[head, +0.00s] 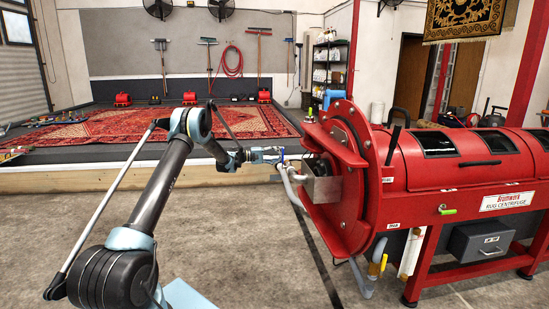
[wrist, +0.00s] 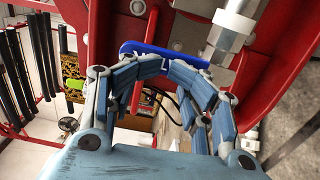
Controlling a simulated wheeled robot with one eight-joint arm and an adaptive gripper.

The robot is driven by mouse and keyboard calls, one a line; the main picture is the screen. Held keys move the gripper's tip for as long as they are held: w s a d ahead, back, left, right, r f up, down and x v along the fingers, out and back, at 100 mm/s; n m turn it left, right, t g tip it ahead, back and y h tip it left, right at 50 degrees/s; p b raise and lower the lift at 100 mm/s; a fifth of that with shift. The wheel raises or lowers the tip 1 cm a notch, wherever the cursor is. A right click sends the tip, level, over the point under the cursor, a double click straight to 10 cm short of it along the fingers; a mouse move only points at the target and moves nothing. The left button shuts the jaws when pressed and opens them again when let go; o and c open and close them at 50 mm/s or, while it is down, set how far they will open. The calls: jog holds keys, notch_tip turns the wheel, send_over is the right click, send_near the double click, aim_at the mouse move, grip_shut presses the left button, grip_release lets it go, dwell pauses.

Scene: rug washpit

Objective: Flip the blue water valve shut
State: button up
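The blue valve handle (wrist: 165,54) is a flat bar with white lettering, partly hidden, at the upper middle of the wrist view. It lies crosswise just beyond my fingertips, in front of red metal. My gripper (wrist: 155,66) has its blue-grey fingers curled inward into an arch, with the tips together. I see nothing held between them. The tips overlap the handle's lower edge in the picture; I cannot tell whether they touch it. In the head view my gripper (head: 272,156) is at the left end of the red rug centrifuge (head: 437,168), and the handle is too small to make out clearly.
A metal pipe fitting (wrist: 229,30) stands right of the handle. A green-handled lever (head: 447,211) and a yellow valve handle (head: 383,262) are on the centrifuge's front and lower left. Grey pipes hang at its left end. Concrete floor (head: 250,245) is clear in front.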

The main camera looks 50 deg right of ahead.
jog(key=o, duration=0.8)
jog(key=shift+s, duration=0.1)
jog(key=shift+o, duration=0.2)
jog(key=shift+a, duration=0.1)
jog(key=shift+w+a, duration=0.1)
jog(key=shift+w, duration=0.2)
jog(key=v, duration=1.2)
